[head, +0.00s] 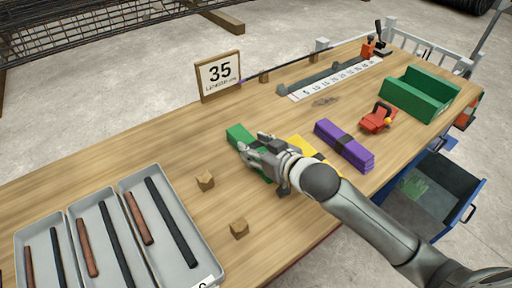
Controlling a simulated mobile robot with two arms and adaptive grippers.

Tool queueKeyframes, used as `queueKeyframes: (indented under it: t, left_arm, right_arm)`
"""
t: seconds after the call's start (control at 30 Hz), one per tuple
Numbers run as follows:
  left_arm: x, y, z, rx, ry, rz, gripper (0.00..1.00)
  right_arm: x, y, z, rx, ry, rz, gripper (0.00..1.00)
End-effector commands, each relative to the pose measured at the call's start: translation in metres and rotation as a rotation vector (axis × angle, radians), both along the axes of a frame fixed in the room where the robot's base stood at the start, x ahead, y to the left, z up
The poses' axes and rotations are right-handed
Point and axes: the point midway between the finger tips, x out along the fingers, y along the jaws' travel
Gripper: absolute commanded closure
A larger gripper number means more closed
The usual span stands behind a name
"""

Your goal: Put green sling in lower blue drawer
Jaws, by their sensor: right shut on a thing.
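The green sling (236,134) is a folded green bundle on the wooden table, left of the yellow and purple bundles. My right gripper (252,152) is shut on it from above and hides its middle and near end. I cannot tell whether the sling is lifted off the table. A blue drawer (468,203) stands open below the table's right edge, with a dark inside and a pale greenish patch in it. I cannot tell whether it is the lower one. My left gripper is out of view.
A yellow bundle (302,146) and a purple bundle (345,146) lie right of my gripper. A red tool (378,119) and a green trough (397,99) are farther right. Grey trays (133,188) with bars and small wooden blocks (205,180) lie left. A "35" sign (218,75) stands behind.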

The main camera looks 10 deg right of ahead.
Motion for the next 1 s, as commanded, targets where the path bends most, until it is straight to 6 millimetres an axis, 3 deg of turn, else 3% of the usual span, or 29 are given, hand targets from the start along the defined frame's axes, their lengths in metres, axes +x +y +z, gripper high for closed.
queueKeyframes:
  t: [0.13,0.17,0.33,0.7,1.0]
  left_arm:
    - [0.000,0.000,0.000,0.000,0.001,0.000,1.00]
    - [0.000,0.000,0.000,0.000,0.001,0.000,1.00]
    - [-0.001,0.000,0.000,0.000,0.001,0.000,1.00]
    - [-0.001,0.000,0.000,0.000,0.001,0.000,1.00]
    - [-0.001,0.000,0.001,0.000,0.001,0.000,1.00]
  right_arm:
    - [0.000,0.000,-0.001,0.002,-0.004,0.000,0.97]
    - [0.000,0.000,-0.003,0.000,0.001,0.000,0.55]
    - [0.000,0.000,-0.003,0.000,0.001,0.000,0.34]
    - [0.000,0.000,0.002,0.000,-0.002,0.000,0.34]
    - [-0.036,-0.015,0.015,-0.002,0.000,0.001,0.34]
